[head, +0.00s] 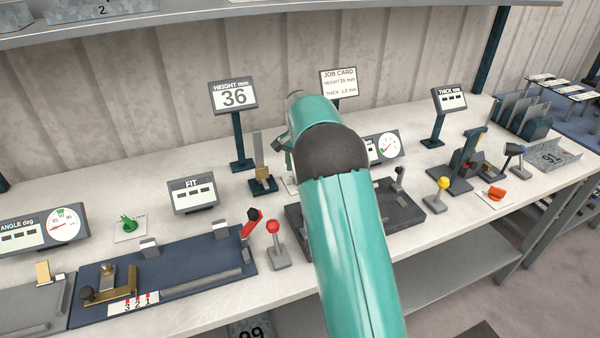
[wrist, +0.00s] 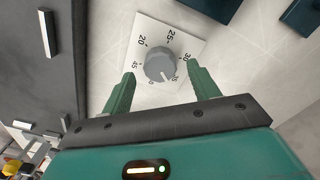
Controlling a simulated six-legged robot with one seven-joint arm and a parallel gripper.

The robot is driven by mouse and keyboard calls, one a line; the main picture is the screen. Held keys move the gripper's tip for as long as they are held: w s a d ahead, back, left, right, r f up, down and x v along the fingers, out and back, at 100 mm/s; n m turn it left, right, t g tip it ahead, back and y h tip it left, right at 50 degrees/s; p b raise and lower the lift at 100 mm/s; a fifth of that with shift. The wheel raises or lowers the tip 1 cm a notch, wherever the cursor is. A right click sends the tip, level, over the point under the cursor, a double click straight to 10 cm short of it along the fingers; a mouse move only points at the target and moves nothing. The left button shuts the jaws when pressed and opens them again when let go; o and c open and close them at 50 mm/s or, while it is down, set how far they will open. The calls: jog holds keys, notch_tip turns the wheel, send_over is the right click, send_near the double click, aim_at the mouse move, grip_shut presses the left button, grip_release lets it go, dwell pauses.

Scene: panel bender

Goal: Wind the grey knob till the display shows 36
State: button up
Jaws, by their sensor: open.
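The grey knob (wrist: 159,66) sits on a white dial plate (wrist: 187,35) with numbers around it, in the wrist view. My gripper (wrist: 160,84) is open, with one green finger on each side of the knob and a visible gap to it on both sides. In the head view my arm hides the knob. The height display (head: 234,96) stands upright at the back of the bench and reads 36.
A job card (head: 339,83) stands behind my arm and reads height 35 mm. A red-topped lever (head: 274,240) and a red-handled lever (head: 251,222) stand left of my arm. A yellow-topped lever (head: 441,190) stands to its right.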

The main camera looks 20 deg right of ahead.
notch_tip(320, 180, up, 12)
jog(key=shift+f, duration=0.2)
dwell(0.4)
jog(key=s+a+r+n+t, duration=0.25)
jog(key=s+a+r, duration=0.2)
jog(key=s, duration=0.55)
jog(key=s+a+r+n+t, duration=0.1)
jog(key=s+a+r+n, duration=0.2)
jog(key=s+r, duration=0.45)
jog(key=s+a+f+n, duration=0.2)
jog(key=s+f, duration=0.1)
jog(key=s, duration=0.4)
jog(key=s+a+f+n+t, duration=0.1)
jog(key=s+a+f, duration=0.1)
jog(key=s, duration=0.5)
jog(key=s+a+f+n+t, duration=0.1)
jog(key=s+a+f+n, duration=0.1)
jog(key=s+f, duration=0.2)
jog(key=s, duration=0.3)
jog(key=shift+s+n, duration=0.15)
jog(key=shift+n, duration=0.2)
dwell(0.5)
